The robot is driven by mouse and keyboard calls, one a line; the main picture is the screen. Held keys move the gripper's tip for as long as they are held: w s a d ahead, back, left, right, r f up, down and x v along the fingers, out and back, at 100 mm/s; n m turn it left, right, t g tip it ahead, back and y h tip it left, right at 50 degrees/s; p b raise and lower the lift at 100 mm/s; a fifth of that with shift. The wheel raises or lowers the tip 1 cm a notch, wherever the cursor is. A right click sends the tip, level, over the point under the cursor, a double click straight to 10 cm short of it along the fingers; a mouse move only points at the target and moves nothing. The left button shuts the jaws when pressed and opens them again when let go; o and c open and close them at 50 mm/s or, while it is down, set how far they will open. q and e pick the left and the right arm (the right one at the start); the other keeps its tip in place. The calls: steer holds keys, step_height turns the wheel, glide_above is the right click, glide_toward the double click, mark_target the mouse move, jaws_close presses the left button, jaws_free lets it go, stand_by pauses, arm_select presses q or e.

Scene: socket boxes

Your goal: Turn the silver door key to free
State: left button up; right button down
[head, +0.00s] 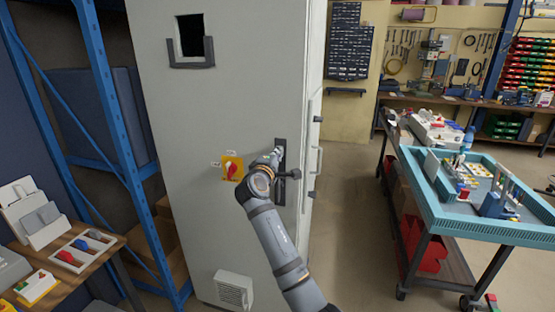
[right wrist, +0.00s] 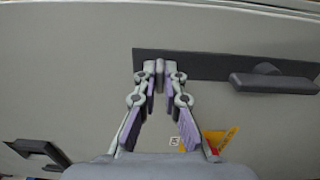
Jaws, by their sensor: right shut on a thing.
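The tall grey cabinet (head: 220,110) stands in front of me. Its door carries a dark lock plate (head: 280,198) with a black handle (head: 290,174); both also show in the right wrist view, the plate (right wrist: 205,64) and the handle (right wrist: 275,83). My right gripper (head: 278,152) is at the upper end of the plate. In the right wrist view its fingertips (right wrist: 160,74) are closed on the small silver key (right wrist: 160,67) at the plate's end. The fingers hide much of the key, and its turn angle is unclear. My left gripper is out of view.
A red rotary switch on a yellow plate (head: 232,168) sits left of the gripper. A blue rack (head: 110,100) stands left of the cabinet. A cart with a turquoise tray (head: 455,230) stands to the right, with clear floor between.

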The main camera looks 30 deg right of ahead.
steer(key=shift+m, duration=0.3)
steer(key=c, duration=1.5)
jaws_free()
steer(key=shift+o, duration=0.2)
steer(key=v, duration=0.7)
steer(key=shift+a, duration=0.2)
steer(key=shift+s, duration=0.1)
